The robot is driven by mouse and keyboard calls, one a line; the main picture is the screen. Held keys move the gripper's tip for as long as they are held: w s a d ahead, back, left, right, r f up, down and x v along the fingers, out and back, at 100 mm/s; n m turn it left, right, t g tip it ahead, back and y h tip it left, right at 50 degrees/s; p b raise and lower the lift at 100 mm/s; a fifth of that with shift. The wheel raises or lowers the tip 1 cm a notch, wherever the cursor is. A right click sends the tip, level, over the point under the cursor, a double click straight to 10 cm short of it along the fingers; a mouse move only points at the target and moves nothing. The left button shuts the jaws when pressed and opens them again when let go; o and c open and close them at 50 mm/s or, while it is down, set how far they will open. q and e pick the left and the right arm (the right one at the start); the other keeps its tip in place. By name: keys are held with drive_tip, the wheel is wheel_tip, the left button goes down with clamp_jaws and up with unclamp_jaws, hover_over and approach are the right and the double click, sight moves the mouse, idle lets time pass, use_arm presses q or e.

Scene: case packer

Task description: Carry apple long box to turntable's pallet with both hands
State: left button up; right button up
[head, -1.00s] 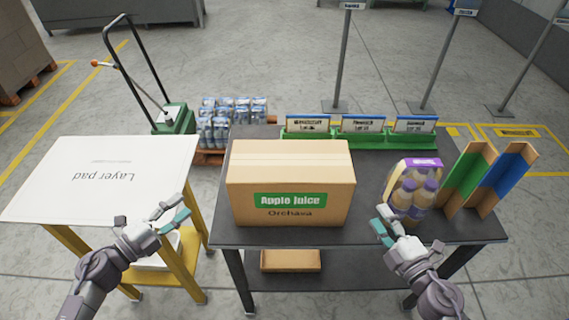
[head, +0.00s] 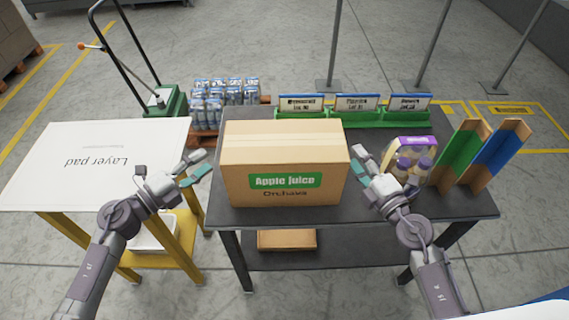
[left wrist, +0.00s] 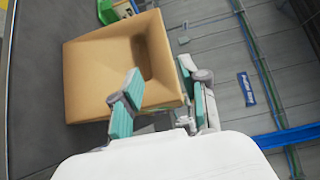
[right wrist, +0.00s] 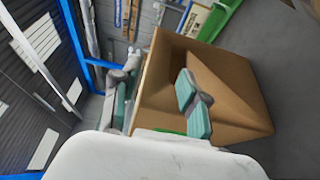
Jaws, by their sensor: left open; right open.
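The apple long box (head: 284,165) is a brown carton with a green "Apple Juice" label, upright on the dark table (head: 330,223). My left gripper (head: 197,168) is open just left of the box's left side. In the left wrist view the box (left wrist: 95,60) is beyond the open fingers (left wrist: 158,95). My right gripper (head: 358,172) is open close to the box's right side. In the right wrist view the box (right wrist: 230,85) is beyond the open fingers (right wrist: 158,105). Contact with the box cannot be told. The turntable's pallet is not recognisable in view.
A bottle pack (head: 408,162) stands close to the right gripper. Green and blue angled dividers (head: 480,155) stand at the table's right end. Green label holders (head: 340,112) line the back edge. A layer pad (head: 90,165) lies on the left stand, near my left arm.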

sight(223, 146)
drive_tip(key=x, duration=0.6)
drive_tip(key=shift+w, duration=0.35)
use_arm(q)
drive_tip(key=x, duration=0.6)
drive_tip(key=shift+w+d, duration=0.2)
drive_tip(key=shift+w, duration=0.05)
use_arm(e)
drive_tip(key=shift+a, duration=0.1)
use_arm(q)
clamp_jaws()
use_arm(e)
clamp_jaws()
use_arm(q)
drive_tip(key=shift+r, duration=0.25)
use_arm(e)
drive_tip(key=shift+r, duration=0.25)
